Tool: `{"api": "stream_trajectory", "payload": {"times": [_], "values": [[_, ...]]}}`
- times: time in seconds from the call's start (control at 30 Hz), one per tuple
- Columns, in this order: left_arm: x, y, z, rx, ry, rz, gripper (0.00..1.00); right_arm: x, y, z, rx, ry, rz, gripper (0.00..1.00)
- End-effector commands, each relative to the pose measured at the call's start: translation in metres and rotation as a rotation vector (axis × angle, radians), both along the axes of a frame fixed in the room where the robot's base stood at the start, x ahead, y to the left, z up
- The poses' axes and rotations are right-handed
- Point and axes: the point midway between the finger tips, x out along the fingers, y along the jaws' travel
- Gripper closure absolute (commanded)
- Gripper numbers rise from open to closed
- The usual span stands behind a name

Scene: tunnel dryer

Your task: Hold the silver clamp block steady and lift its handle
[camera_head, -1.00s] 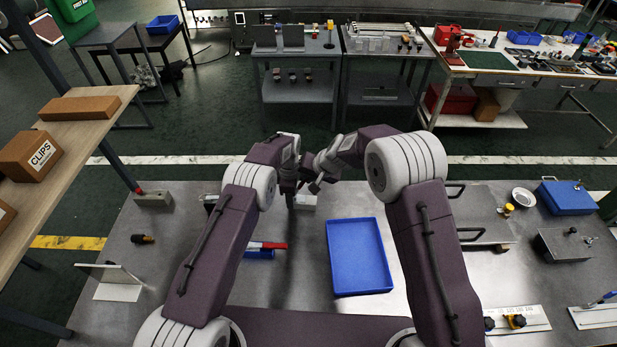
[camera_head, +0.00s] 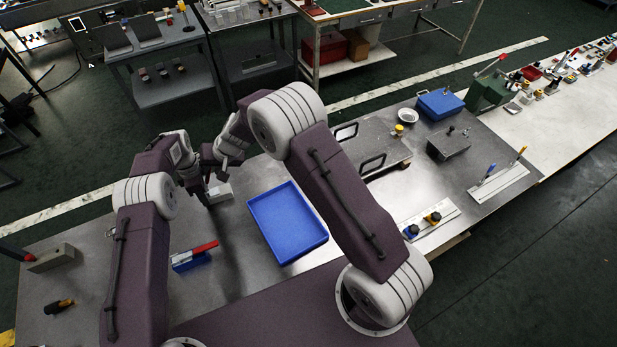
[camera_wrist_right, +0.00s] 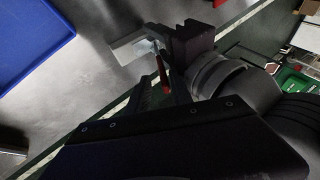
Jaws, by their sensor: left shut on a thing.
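The silver clamp block (camera_head: 221,193) stands on the grey metal table, mostly hidden behind my grippers in the head view. In the right wrist view the pale block (camera_wrist_right: 128,48) shows with its red handle (camera_wrist_right: 162,70) sticking out. My left gripper (camera_head: 205,197) is down at the block and shut on it; its dark end also shows beside the block in the right wrist view (camera_wrist_right: 190,42). My right gripper (camera_head: 222,172) is just above the block, close to the handle. Its fingertips are dark and overlapped, so I cannot tell whether they are open or touch the handle.
A blue tray (camera_head: 287,222) lies just right of the block. A red-handled blue tool (camera_head: 192,257) lies in front. A grey plate with black handles (camera_head: 375,152), a blue box (camera_head: 440,104) and a dark block (camera_head: 448,143) stand to the right. A grey block (camera_head: 52,258) is at left.

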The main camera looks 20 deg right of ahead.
Motion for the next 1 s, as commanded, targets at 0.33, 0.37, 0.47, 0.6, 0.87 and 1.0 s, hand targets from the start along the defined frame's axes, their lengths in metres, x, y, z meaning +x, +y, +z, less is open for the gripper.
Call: {"api": "stream_trajectory", "payload": {"times": [0.33, 0.37, 0.47, 0.6, 0.87, 1.0], "values": [[0.000, 0.000, 0.000, 0.000, -0.001, 0.000, 1.00, -0.023, -0.032, 0.049, 0.044, -0.012, -0.001, 0.68], [0.000, 0.000, 0.000, 0.000, -0.001, 0.001, 1.00, -0.025, -0.035, 0.055, 0.045, -0.013, -0.003, 0.68], [0.000, 0.000, 0.000, 0.000, -0.002, 0.001, 1.00, -0.036, -0.046, 0.074, 0.044, -0.012, -0.002, 0.68], [0.001, 0.001, 0.000, 0.000, -0.002, 0.001, 1.00, -0.051, -0.059, 0.093, 0.033, 0.003, 0.013, 0.68], [0.001, 0.001, 0.000, 0.001, -0.002, 0.001, 1.00, -0.086, -0.066, 0.036, -0.110, 0.176, 0.202, 0.68], [0.001, 0.001, 0.000, 0.001, -0.002, 0.001, 1.00, -0.105, -0.079, 0.010, -0.200, 0.270, 0.286, 0.68]]}}
